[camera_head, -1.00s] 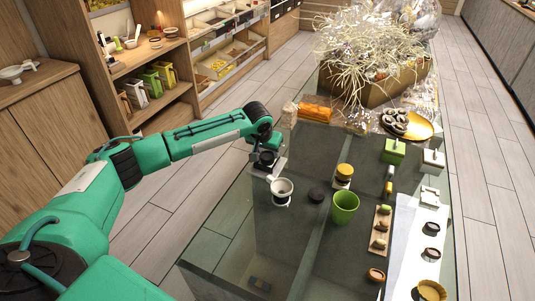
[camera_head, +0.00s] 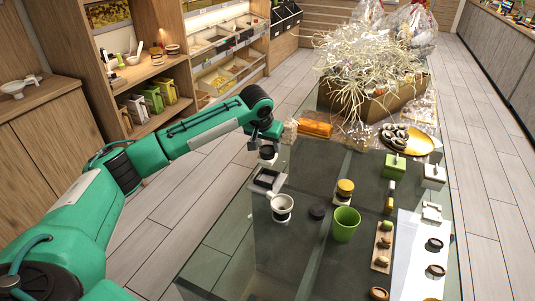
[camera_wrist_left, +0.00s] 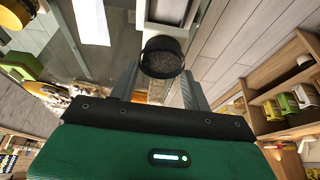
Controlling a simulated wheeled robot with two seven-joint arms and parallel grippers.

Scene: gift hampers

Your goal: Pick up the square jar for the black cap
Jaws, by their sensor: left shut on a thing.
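My left gripper (camera_head: 267,146) is shut on a small jar (camera_head: 267,153) with a round black rim, raised above the table's left edge. The left wrist view shows this jar (camera_wrist_left: 163,57) between the fingers, with a dark grey, grainy top. The jar's lower body is mostly hidden, so I cannot tell its shape well. My right gripper is not in view.
A square holder (camera_head: 268,178) with a dark middle and white cup (camera_head: 282,205) stand below the gripper. A yellow-capped jar (camera_head: 345,188) and green cup (camera_head: 345,224) stand to the right. A straw-filled box (camera_head: 375,95) is behind. The glass table has bare room at front left.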

